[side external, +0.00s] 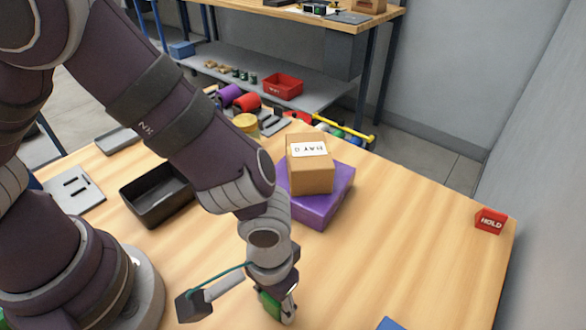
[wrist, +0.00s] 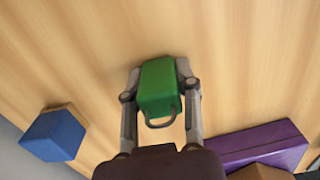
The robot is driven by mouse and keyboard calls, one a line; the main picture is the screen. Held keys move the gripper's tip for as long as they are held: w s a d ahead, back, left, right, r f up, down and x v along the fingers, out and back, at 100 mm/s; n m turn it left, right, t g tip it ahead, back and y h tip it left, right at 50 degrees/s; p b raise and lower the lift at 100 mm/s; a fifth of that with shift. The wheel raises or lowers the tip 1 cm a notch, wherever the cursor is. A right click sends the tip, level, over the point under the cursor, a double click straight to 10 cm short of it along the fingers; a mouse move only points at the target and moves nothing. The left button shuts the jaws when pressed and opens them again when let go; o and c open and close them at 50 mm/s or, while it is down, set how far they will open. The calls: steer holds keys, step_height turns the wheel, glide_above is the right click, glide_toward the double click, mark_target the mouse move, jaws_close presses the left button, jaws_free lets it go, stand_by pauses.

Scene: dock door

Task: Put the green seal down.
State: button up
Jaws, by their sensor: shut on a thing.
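The green seal (wrist: 157,85) is a green block with a dark loop at one end. In the wrist view it sits between the two fingers of my gripper (wrist: 160,90), which is shut on it. In the side external view the seal (side external: 269,304) shows in part at my gripper (side external: 277,307), low over the front part of the wooden table (side external: 420,230). I cannot tell whether the seal touches the table.
A purple box (side external: 325,205) with a cardboard box (side external: 309,170) on it stands behind my gripper. A black tray (side external: 155,205) is to the left. A blue block (wrist: 55,133) lies apart from the seal. A red HOLD block (side external: 490,220) is at the right edge. Bare table lies between.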

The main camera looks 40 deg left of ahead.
steer(key=shift+f, duration=0.15)
steer(key=o, duration=0.9)
steer(key=shift+o, duration=0.2)
step_height(320, 180, up, 12)
steer(key=shift+r, duration=0.1)
steer(key=a+r+t, duration=0.2)
steer(key=a+r, duration=0.2)
steer(key=a, duration=0.5)
steer(key=a+r+t, duration=0.3)
steer(key=a+r, duration=0.1)
steer(key=a, duration=0.5)
steer(key=shift+w+r+t, duration=0.2)
steer(key=shift+r+t, duration=0.1)
